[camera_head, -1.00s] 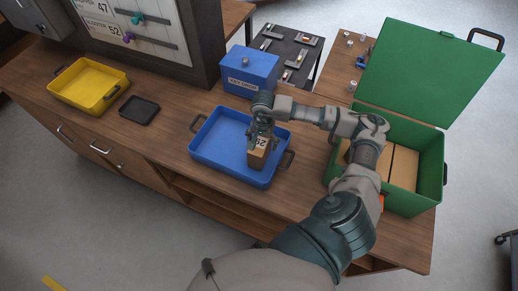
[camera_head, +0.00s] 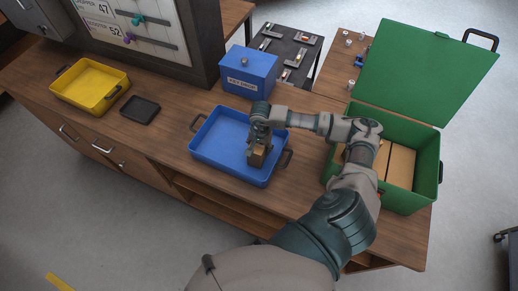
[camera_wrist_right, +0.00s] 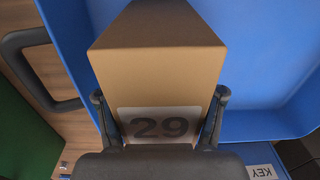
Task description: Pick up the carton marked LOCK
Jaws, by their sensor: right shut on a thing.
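A small brown carton (camera_head: 258,158) stands in the blue tray (camera_head: 213,152), towards its right end. In the right wrist view the carton (camera_wrist_right: 157,65) fills the middle, and its white label reads 29. My right gripper (camera_head: 258,140) reaches down over it. In the right wrist view the two fingers of the gripper (camera_wrist_right: 160,120) are shut on the carton, one at each side of the label. I see no LOCK marking on the faces in view. I cannot tell whether the carton touches the tray floor. My left gripper is not in view.
A green box (camera_head: 425,165) with its lid open holds brown cartons (camera_head: 400,167) at the right. A blue KEY DROP box (camera_head: 249,73) stands behind the tray. A yellow tray (camera_head: 90,85) and a small black tray (camera_head: 139,109) lie on the left of the wooden counter (camera_head: 165,130).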

